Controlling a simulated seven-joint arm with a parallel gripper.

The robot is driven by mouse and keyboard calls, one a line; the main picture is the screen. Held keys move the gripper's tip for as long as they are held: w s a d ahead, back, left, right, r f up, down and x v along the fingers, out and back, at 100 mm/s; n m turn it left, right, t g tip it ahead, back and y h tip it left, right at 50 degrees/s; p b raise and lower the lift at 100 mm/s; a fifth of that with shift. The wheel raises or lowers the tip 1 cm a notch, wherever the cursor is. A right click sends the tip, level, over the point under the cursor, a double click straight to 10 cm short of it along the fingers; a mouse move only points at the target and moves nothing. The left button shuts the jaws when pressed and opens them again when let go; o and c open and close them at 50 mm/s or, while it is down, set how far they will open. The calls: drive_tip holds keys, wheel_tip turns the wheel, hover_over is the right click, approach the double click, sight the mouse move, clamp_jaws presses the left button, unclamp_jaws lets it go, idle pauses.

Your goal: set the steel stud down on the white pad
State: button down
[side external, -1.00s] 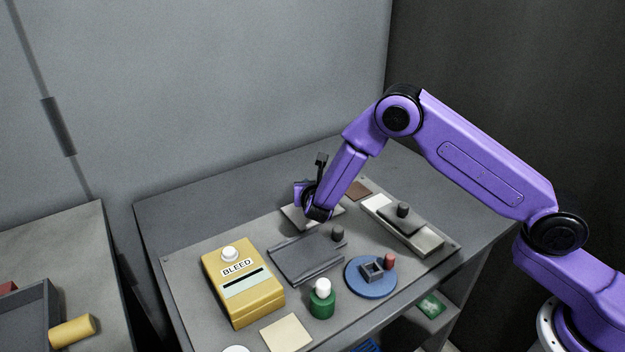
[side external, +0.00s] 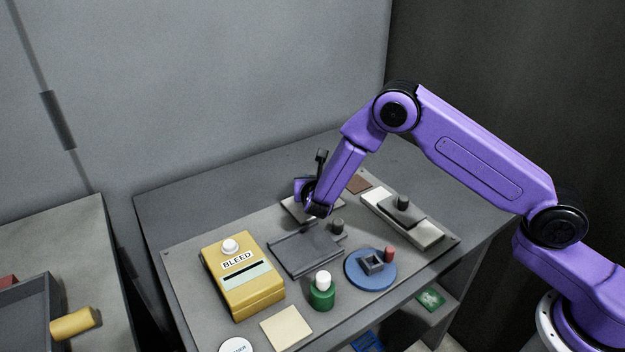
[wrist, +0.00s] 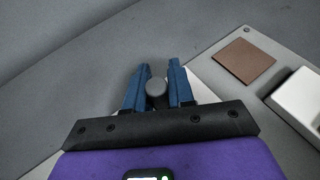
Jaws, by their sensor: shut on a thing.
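My gripper (wrist: 157,72) shows from above in the wrist view, its two blue fingers shut on the steel stud (wrist: 156,88), a grey round-topped piece. A pale pad (wrist: 203,88), which looks like the white pad, lies beneath the fingers and shows on both sides of them. In the side external view my gripper (side external: 318,209) is over this pad (side external: 291,207) at the back of the bench plate and covers part of it. The stud is hidden there. I cannot tell whether the stud's lower end touches the pad.
A brown square (side external: 358,184) and a white rail with a dark slider (side external: 404,215) lie to the right. A dark tray (side external: 305,252) and small dark cylinder (side external: 337,226) are in front. A yellow BLEED box (side external: 243,278), green bottle (side external: 322,293) and blue disc (side external: 371,271) stand nearer.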

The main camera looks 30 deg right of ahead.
drive_tip(key=shift+f, duration=0.25)
drive_tip(key=c, duration=0.9)
unclamp_jaws()
drive_tip(key=v, duration=1.7)
drive_tip(key=shift+s+a+r, duration=0.1)
drive_tip(key=shift+s+r, duration=0.05)
drive_tip(key=shift+r, duration=0.05)
